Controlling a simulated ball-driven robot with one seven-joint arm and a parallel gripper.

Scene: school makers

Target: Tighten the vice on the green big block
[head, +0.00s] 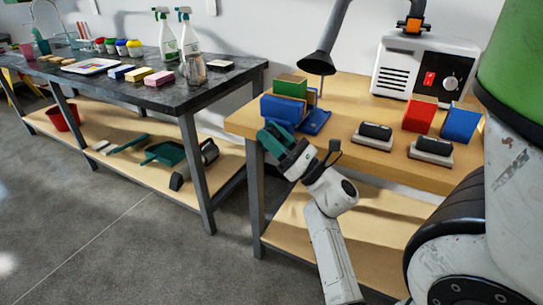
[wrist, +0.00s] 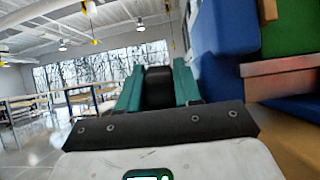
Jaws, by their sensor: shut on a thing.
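The blue vice (head: 281,108) stands at the left front corner of the wooden bench, its jaws around the green big block (head: 290,87). In the wrist view the vice (wrist: 226,30) and the green block (wrist: 292,30) fill the right side. My gripper (head: 268,133) is low at the vice's front left, at the bench edge. In the wrist view its teal fingers (wrist: 158,82) are shut on a dark piece, which looks like the vice handle (wrist: 158,90). The handle is mostly hidden by the fingers, so its angle cannot be told.
A lamp (head: 335,45) hangs over the bench behind the vice. Two dark-topped items (head: 374,132), red (head: 419,114) and blue blocks (head: 461,122), and a white machine (head: 424,70) stand to the right. A dark-topped table (head: 120,85) is at left, with open floor before it.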

